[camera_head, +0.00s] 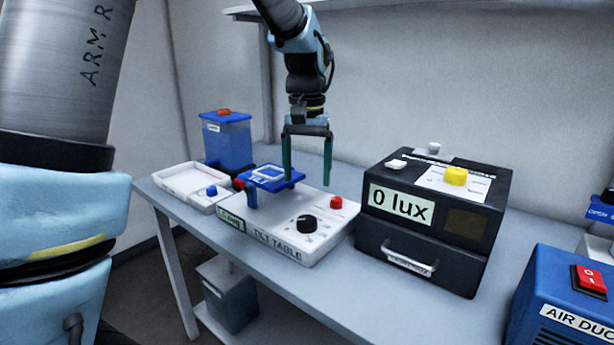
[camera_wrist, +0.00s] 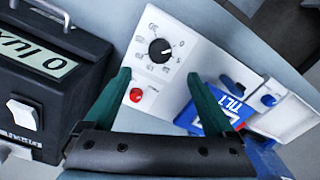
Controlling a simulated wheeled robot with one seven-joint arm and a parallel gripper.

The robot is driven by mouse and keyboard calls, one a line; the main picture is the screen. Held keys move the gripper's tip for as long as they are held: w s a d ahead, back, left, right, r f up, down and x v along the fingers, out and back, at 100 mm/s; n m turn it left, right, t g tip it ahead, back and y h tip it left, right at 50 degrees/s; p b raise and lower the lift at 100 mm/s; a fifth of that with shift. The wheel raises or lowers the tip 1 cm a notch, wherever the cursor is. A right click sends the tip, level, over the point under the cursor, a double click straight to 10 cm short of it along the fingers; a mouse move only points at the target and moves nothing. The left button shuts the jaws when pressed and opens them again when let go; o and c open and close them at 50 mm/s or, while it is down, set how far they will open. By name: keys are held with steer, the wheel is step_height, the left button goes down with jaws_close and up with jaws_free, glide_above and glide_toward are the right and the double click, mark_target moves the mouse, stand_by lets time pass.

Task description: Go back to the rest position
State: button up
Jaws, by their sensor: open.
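My gripper (camera_head: 308,170) hangs pointing down above the tilt table (camera_head: 285,225), with its two green fingers apart and nothing between them. In the wrist view the open fingers (camera_wrist: 160,88) frame the white panel of the tilt table (camera_wrist: 185,30), with its black dial and red button. The blue tilt plate (camera_head: 270,178) stands on the left part of the tilt table, just left of the fingers. It also shows in the wrist view (camera_wrist: 212,108), partly behind one finger. I cannot tell whether that finger touches the plate.
A black box reading "0 lux" (camera_head: 432,215) stands right of the tilt table. A white tray (camera_head: 185,184) with a blue knob and a blue container (camera_head: 227,140) are at the left. A blue air duct unit (camera_head: 560,300) is at the right front. A shelf overhangs the back.

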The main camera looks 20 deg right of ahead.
steer(key=shift+a, duration=0.1)
steer(key=w+a+f+n, duration=0.2)
steer(key=a+f+n, duration=0.15)
steer(key=a, duration=1.05)
steer(key=s+a+f+n, duration=0.1)
steer(key=s+a+f, duration=0.1)
steer(key=a, duration=0.6)
steer(key=s+a+f+n+t, duration=0.1)
steer(key=s+a+f+n, duration=0.1)
steer(key=a, duration=0.6)
steer(key=shift+s+a+f+t, duration=0.25)
steer(key=shift+s+f, duration=0.5)
steer(key=shift+s, duration=0.4)
